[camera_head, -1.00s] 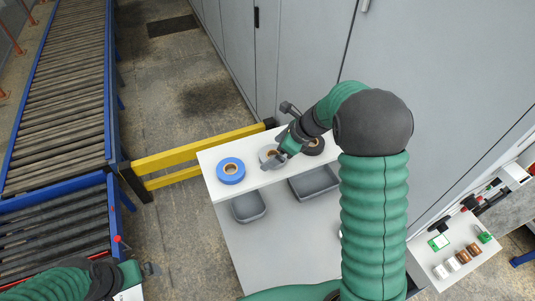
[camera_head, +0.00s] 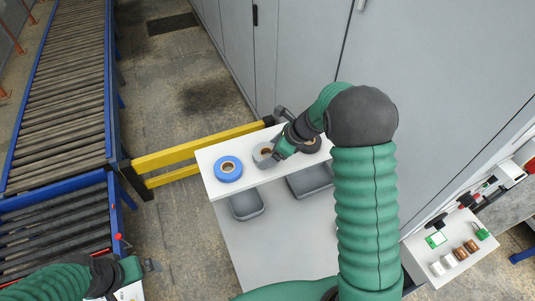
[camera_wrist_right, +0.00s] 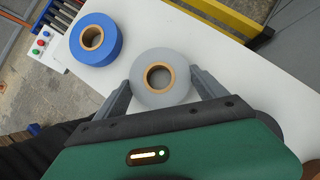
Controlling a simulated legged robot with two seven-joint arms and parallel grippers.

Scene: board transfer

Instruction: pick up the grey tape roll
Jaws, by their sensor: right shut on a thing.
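The grey tape roll (camera_head: 263,153) lies flat on the white shelf top, between a blue roll and a dark roll. In the right wrist view the grey roll (camera_wrist_right: 150,93) sits between the two fingers of my right gripper (camera_wrist_right: 161,92), which is shut on it. In the head view my right gripper (camera_head: 272,157) covers part of the roll. Whether the roll is lifted off the surface cannot be told. My left gripper (camera_head: 150,266) is low at the left edge, far from the rolls; its jaws are unclear.
The blue tape roll (camera_head: 228,169) is just left of the grey one, and the dark roll (camera_head: 311,145) just right, partly hidden. The white shelf top (camera_head: 212,188) has grey bins (camera_head: 247,206) beneath it. A yellow barrier (camera_head: 200,148) runs behind and grey cabinets stand close beyond.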

